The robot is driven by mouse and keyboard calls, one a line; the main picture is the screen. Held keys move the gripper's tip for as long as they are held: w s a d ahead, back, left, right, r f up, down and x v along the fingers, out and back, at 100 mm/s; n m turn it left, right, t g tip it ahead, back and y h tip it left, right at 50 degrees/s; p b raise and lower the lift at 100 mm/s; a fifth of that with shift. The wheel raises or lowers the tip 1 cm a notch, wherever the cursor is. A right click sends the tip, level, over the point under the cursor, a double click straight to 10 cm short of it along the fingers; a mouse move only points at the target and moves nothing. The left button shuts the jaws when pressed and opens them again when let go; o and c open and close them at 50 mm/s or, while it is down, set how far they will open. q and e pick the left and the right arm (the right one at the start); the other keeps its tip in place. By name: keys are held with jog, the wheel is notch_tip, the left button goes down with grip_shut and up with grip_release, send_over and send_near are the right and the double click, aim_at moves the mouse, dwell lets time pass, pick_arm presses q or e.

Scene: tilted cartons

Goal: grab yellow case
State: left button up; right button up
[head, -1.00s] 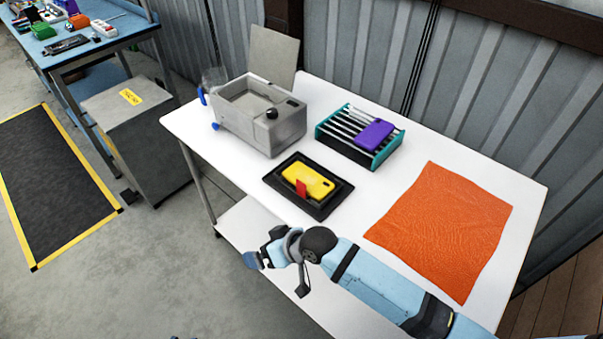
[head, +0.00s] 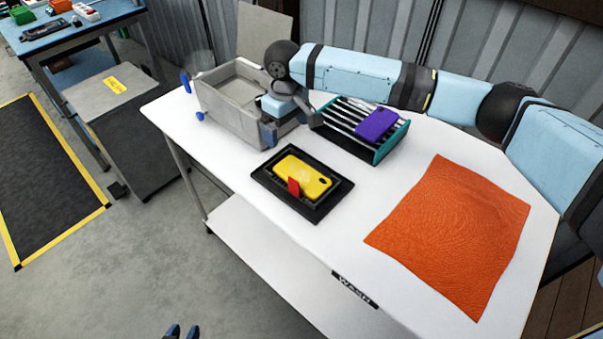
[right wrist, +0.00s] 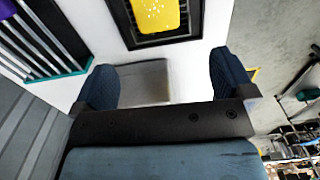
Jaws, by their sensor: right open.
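The yellow case (head: 303,176) lies in a black tray (head: 322,206) on the white table, with a red tab (head: 294,187) at its near edge. It also shows at the top of the right wrist view (right wrist: 157,14), beyond the fingertips. My right gripper (head: 292,128) is open and apart from the case, over the right end of the grey basin, behind the tray. In the right wrist view its fingers (right wrist: 165,80) are spread wide, with a grey surface showing between them. My left gripper (head: 183,331) barely shows at the bottom edge, its two fingertips apart.
A grey basin (head: 213,100) stands at the table's back left. A teal-ended rack (head: 392,143) holding a purple case (head: 377,124) is behind the tray. An orange cloth (head: 455,235) lies at right.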

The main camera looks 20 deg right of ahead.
send_over(293, 168)
jog(key=f, duration=0.8)
jog(key=shift+w+a, duration=0.15)
jog(key=shift+a, duration=0.25)
jog(key=f, duration=0.3)
jog(key=d+f, duration=0.1)
jog(key=shift+s+f, duration=0.25)
jog(key=shift+a+f, duration=0.1)
jog(key=shift+f, duration=0.35)
jog(key=shift+p, duration=0.45)
jog(key=shift+f, duration=0.1)
jog(key=c, duration=0.8)
